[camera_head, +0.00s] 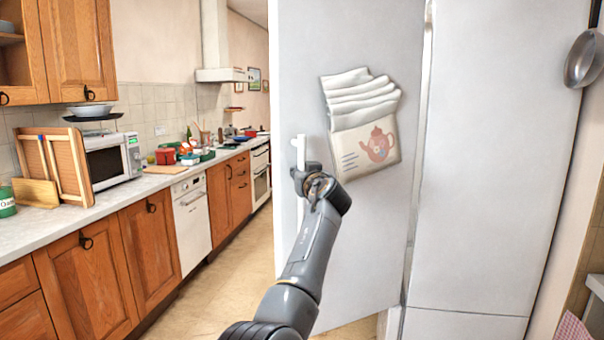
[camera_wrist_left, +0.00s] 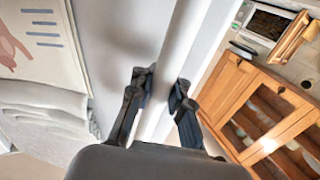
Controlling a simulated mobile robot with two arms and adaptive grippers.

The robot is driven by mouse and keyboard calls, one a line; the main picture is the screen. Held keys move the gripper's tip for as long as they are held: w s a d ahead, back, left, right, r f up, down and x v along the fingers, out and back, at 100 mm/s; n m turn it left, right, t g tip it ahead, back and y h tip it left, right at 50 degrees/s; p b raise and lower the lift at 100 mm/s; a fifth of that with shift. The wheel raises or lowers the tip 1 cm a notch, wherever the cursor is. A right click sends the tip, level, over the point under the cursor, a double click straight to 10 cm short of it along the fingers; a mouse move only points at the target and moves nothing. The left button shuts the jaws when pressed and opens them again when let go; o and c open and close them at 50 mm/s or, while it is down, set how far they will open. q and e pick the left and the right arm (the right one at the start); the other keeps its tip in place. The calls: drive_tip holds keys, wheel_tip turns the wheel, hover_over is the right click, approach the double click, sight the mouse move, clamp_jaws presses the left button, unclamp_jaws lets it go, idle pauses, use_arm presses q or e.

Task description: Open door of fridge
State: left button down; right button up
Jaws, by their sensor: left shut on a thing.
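The white fridge door (camera_head: 370,230) stands in the middle of the head view, turned at an angle to the white panel on its right, with floor showing under its lower edge. Its white bar handle (camera_head: 301,148) is near the door's left edge. My left gripper (camera_head: 308,178) is shut on this handle. In the left wrist view the fingers (camera_wrist_left: 160,98) lie on both sides of the handle (camera_wrist_left: 180,45), with the door (camera_wrist_left: 115,35) behind. The inside of the fridge is hidden. My right gripper is not in view.
A cloth-like holder with a teapot picture (camera_head: 365,150) is on the door. A tall white panel (camera_head: 490,150) stands at right, with a metal ladle or pan (camera_head: 584,58) beyond it. A counter (camera_head: 140,186) with a microwave (camera_head: 110,160) runs along the left. The floor (camera_head: 225,270) between is clear.

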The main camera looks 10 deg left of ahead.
sight(295, 130)
use_arm(q)
drive_tip(key=c, duration=1.5)
unclamp_jaws()
drive_tip(key=shift+a, duration=0.2)
drive_tip(key=shift+o, duration=1.4)
drive_tip(key=shift+s+a, duration=0.15)
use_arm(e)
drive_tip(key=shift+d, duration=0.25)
use_arm(q)
wheel_tip(295, 130, up, 10)
drive_tip(key=shift+f, duration=0.1)
